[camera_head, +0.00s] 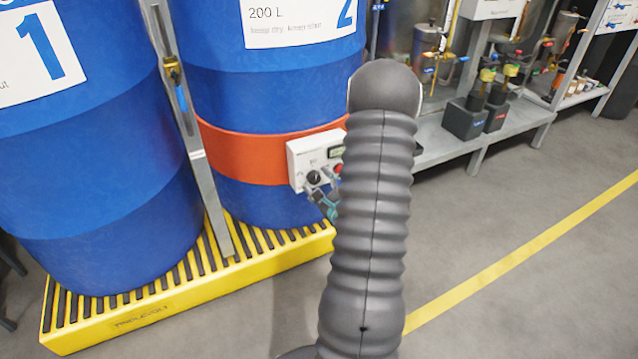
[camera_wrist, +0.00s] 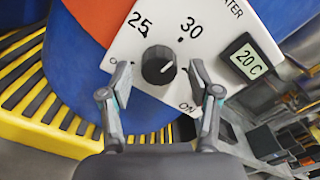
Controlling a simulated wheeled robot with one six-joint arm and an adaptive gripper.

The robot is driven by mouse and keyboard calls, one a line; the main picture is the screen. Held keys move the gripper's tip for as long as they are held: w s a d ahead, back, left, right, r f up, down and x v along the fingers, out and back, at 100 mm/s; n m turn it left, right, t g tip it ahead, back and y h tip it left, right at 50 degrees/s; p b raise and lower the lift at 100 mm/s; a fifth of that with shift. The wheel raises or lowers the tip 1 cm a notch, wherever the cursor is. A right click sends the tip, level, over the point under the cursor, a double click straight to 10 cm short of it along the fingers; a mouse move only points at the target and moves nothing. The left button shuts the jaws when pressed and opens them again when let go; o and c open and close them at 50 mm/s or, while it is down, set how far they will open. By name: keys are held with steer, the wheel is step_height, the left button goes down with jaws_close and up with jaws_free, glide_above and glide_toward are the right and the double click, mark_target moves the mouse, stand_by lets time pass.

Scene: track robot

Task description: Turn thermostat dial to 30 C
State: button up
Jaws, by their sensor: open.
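The thermostat dial (camera_wrist: 158,66) is a round black knob on a white heater box (camera_wrist: 216,40) in the wrist view, with a small pale mark on its face whose exact heading I cannot tell. The marks "25", "30" and "ON" are printed around it. The display (camera_wrist: 247,59) reads 20 C. My gripper (camera_wrist: 160,74) is open, with one finger on each side of the dial and apart from it in the picture. In the head view the dial (camera_head: 314,178) shows beside my gripper (camera_head: 326,202), and my arm hides part of the box.
The box sits on an orange band (camera_head: 240,150) around blue drum 2 (camera_head: 265,85). Blue drum 1 (camera_head: 90,180) and a metal post (camera_head: 205,180) stand to the left. Both drums stand on a yellow grated pallet (camera_head: 170,310). A bench (camera_head: 450,140) stands behind at right; the floor at right is clear.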

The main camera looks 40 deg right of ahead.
step_height(320, 180, up, 10)
steer(key=shift+f, duration=0.1)
stand_by(0.4)
stand_by(0.4)
